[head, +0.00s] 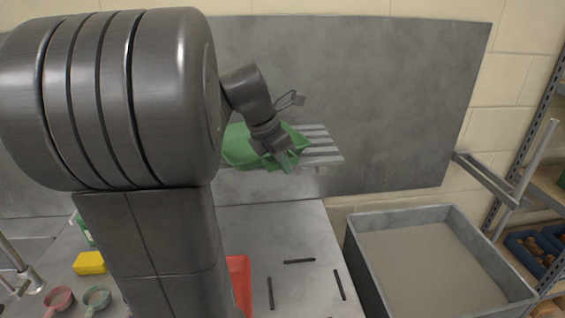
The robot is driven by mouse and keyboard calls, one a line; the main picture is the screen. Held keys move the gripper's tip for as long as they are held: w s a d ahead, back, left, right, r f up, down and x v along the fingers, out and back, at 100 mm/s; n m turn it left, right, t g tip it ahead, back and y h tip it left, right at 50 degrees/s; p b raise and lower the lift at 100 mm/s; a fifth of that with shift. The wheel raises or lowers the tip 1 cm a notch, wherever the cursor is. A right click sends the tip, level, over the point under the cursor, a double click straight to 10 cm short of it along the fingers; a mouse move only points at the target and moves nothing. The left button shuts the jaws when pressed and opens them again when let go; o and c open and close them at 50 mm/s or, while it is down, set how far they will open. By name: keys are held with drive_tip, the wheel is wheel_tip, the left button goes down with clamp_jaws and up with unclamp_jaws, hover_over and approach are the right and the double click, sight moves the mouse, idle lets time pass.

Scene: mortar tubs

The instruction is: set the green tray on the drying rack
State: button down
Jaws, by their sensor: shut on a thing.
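The green tray (240,150) is at the back, in the middle of the head view, partly hidden behind my arm. It overlaps the left part of the drying rack (324,151), a pale slatted shelf on the grey wall panel. I cannot tell whether the tray rests on the slats or is held just above them. My gripper (284,161) is at the tray's right end, shut on it. The fingertips are small in this view, and the rack's left part is hidden.
A large grey tub (440,262) of grey material stands at right, below a metal bracket (490,180). On the bench are dark strips (299,261), a red tray (240,285), a yellow block (89,263) and two cups (97,297). The rack's right slats are bare.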

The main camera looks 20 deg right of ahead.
drive_tip(key=shift+f, duration=0.2)
drive_tip(key=c, duration=2)
unclamp_jaws()
drive_tip(key=shift+f, duration=0.1)
drive_tip(key=o, duration=0.4)
drive_tip(key=v, duration=1.2)
